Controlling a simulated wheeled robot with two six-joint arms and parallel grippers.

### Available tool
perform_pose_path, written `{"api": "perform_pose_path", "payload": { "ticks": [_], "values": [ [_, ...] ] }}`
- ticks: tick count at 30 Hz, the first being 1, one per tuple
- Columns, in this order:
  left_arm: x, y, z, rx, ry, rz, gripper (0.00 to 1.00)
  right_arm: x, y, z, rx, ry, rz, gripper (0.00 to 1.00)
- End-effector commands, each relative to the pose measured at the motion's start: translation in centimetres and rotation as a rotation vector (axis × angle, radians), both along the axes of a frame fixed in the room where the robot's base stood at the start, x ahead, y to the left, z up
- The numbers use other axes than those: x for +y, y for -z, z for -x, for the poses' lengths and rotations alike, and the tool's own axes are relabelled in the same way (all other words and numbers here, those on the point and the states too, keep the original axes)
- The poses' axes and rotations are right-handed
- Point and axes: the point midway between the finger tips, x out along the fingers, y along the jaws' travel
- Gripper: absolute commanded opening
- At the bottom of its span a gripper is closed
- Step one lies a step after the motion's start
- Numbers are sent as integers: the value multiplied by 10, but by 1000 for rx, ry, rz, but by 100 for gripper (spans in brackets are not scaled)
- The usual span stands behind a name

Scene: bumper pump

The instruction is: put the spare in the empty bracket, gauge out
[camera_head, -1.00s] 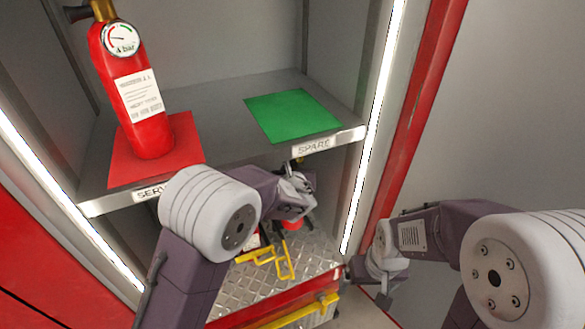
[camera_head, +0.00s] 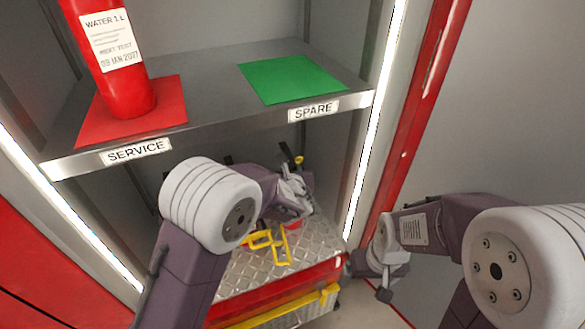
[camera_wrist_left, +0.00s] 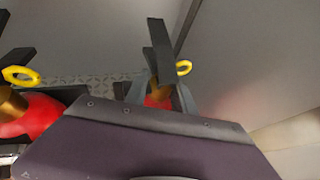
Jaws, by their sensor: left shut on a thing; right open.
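My left gripper (camera_head: 296,196) is in the lower compartment, shut on a red extinguisher, the spare. In the left wrist view the spare's black lever (camera_wrist_left: 160,52), yellow ring (camera_wrist_left: 184,67) and a little red body show between the fingers. Its gauge and most of its body are hidden. A yellow frame (camera_head: 278,245), which looks like an open bracket, stands just below my left gripper above the tread-plate floor. I cannot tell whether the spare touches it. My right gripper (camera_head: 385,282) is open and empty, outside the locker at the right.
Another red extinguisher (camera_head: 112,70) stands on the red mat (camera_head: 168,105) marked SERVICE. The green mat (camera_head: 290,80) marked SPARE is bare. The shelf edge (camera_head: 235,120) runs above my left gripper. The left wrist view shows another extinguisher (camera_wrist_left: 38,115) at the left.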

Motion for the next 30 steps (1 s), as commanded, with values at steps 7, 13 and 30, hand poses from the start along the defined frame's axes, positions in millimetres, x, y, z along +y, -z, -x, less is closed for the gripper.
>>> {"api": "perform_pose_path", "payload": {
  "ticks": [7,13,30],
  "values": [
    [-1,-5,-1,-10,1,2,0,0,-1,0,-1,0,0,89],
    [-1,1,0,1,2,1,50,0,1,0,0,0,0,89],
    [-2,-18,29,0,5,1,52,0,-5,0,0,0,0,89]
  ]
}}
